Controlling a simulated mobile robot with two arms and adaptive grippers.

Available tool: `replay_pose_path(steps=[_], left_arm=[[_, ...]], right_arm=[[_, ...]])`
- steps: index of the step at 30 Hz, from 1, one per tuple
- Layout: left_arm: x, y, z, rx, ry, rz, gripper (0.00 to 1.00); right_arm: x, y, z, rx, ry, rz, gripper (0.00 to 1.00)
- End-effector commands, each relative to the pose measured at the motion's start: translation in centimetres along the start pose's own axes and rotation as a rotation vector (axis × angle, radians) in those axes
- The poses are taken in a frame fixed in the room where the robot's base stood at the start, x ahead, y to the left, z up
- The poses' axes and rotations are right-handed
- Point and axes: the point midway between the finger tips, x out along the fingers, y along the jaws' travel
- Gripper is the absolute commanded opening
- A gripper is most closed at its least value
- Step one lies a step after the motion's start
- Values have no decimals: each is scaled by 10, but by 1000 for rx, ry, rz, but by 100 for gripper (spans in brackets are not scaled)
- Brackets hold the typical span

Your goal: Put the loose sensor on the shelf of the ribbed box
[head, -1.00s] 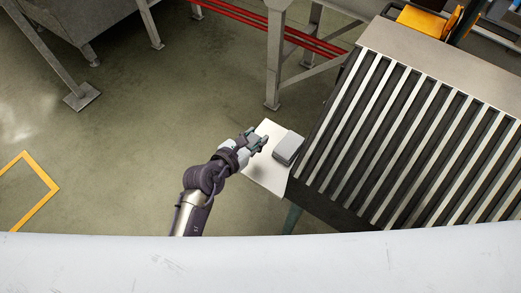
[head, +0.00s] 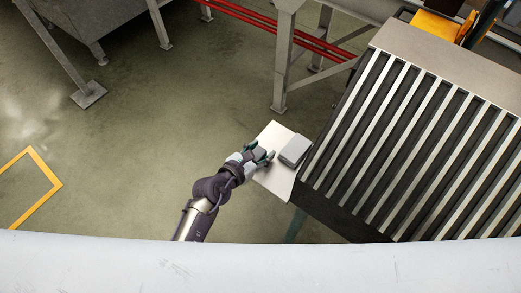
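The ribbed box (head: 418,150) is a large grey block with light ribs and dark gaps at the right. Its shelf (head: 275,180) is a pale flat plate sticking out from its left side. A small grey box-shaped unit (head: 295,149) sits on the shelf against the ribbed side; I cannot tell whether it is the loose sensor. My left gripper (head: 263,153) is over the shelf's left part, just left of the grey unit. A small dark grey shape shows between its fingers; whether it is gripped or part of the hand is unclear. My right gripper is not in view.
A grey metal frame leg (head: 283,70) and red pipes (head: 265,22) stand behind the shelf. A yellow part (head: 437,24) is at the top right. The floor left of my arm is open, with a yellow line (head: 45,178).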

Motion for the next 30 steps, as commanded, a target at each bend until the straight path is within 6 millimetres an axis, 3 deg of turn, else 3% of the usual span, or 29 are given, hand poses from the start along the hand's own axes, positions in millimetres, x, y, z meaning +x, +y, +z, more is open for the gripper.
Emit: replay_pose_path(steps=[10, 13, 24, 30], left_arm=[[-1, 0, 3, 0, -1, 1, 61], [-10, 1, 2, 0, 0, 2, 61], [-85, 0, 2, 1, 2, 0, 61], [-113, 0, 2, 1, 1, 0, 61]], right_arm=[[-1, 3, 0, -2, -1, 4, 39], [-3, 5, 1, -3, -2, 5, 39], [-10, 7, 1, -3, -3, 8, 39], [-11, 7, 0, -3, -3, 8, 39]])
